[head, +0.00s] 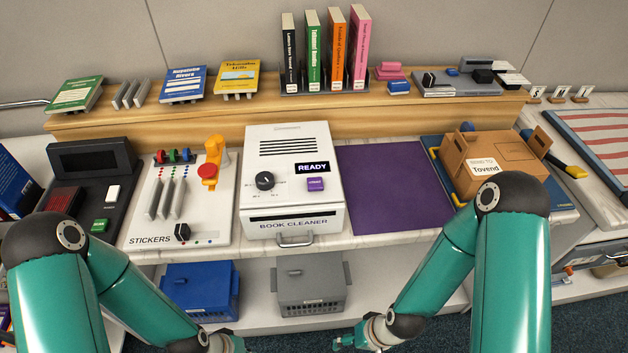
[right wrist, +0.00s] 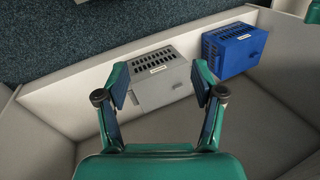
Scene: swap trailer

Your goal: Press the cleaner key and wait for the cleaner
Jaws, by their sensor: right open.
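The white book cleaner (head: 291,190) stands in the middle of the counter in the head view. Its display (head: 312,168) reads READY. A purple key (head: 316,184) sits just below the display, to the right of a black dial (head: 264,181). The cleaner's front drawer with its handle (head: 295,239) looks shut. My right gripper (head: 352,341) is low in front of the counter, well away from the key. In the right wrist view it is open and empty (right wrist: 161,82). My left gripper (head: 232,343) is at the bottom edge, mostly cut off, so its jaws cannot be made out.
A purple mat (head: 391,186) lies bare to the right of the cleaner. A cardboard box (head: 500,160) stands farther right, and a sticker station (head: 180,199) stands left. A blue crate (head: 200,290) and a grey crate (head: 309,285) sit on the lower shelf. Books stand behind.

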